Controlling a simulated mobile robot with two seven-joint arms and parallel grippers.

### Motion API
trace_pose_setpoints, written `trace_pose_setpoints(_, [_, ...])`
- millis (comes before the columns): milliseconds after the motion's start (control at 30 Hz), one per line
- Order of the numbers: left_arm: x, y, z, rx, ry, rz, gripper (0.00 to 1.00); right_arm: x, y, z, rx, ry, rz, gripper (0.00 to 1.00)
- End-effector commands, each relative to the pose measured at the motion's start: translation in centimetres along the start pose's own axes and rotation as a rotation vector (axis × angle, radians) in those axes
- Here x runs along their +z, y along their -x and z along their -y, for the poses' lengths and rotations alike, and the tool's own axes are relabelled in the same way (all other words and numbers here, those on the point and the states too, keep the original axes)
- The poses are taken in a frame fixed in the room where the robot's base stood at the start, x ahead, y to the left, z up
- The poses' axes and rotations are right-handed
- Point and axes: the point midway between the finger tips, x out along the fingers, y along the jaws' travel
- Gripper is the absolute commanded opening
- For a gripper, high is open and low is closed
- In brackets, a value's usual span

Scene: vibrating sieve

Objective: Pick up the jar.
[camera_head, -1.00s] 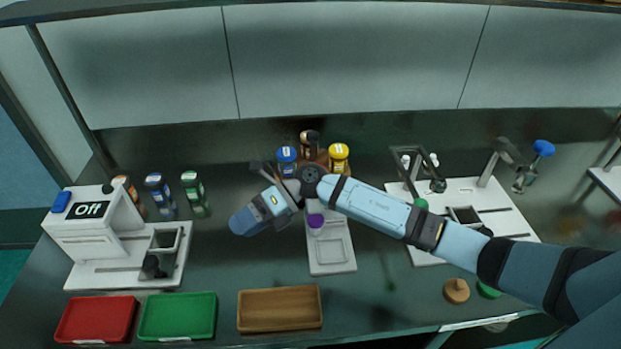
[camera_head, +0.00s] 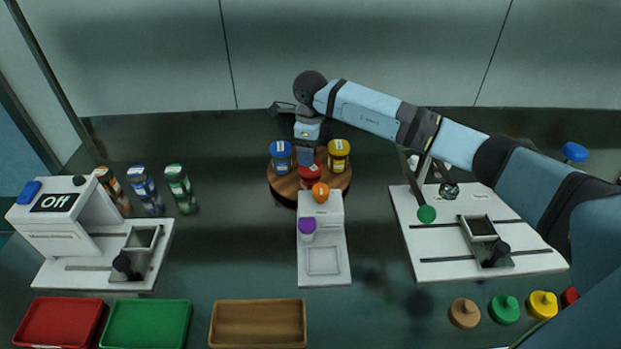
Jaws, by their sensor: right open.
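Several jars stand on a round wooden stand (camera_head: 285,192) at the back middle of the bench. One jar has a blue lid (camera_head: 281,150), one a yellow lid (camera_head: 339,148), and one in front a red lid (camera_head: 311,171). My right gripper (camera_head: 306,158) points down between the blue-lidded and yellow-lidded jars, just behind or above the red-lidded one. It is open; whether it touches or surrounds a jar I cannot tell. It hides the back of the stand. My left gripper is not in view.
A white device (camera_head: 323,245) with orange and purple knobs stands right before the stand. Three bottles (camera_head: 146,190) and an "Off" machine (camera_head: 60,215) are left. Another white station (camera_head: 440,240) is right. Red, green and wooden trays (camera_head: 258,323) line the front.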

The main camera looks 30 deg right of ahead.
Motion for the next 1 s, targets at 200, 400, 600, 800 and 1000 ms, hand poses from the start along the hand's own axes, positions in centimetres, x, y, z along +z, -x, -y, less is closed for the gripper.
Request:
trace_pose_setpoints(200, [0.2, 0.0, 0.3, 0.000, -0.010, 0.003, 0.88, 0.0, -2.6, 0.0, 0.001, -0.001, 0.001, 0.75])
trace_pose_setpoints(400, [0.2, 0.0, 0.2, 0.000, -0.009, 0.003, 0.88, 0.1, -3.8, -0.2, 0.003, -0.001, 0.000, 0.75])
trace_pose_setpoints(600, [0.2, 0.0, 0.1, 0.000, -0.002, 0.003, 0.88, 0.3, -6.8, -0.4, 0.004, -0.001, 0.000, 0.75])
trace_pose_setpoints(800, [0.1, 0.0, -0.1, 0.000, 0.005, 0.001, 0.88, 0.4, -8.1, -0.4, 0.001, 0.000, 0.002, 0.75])
trace_pose_setpoints(1000, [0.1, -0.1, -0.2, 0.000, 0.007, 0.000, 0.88, 0.4, -8.0, -0.4, 0.001, 0.000, 0.002, 0.59])
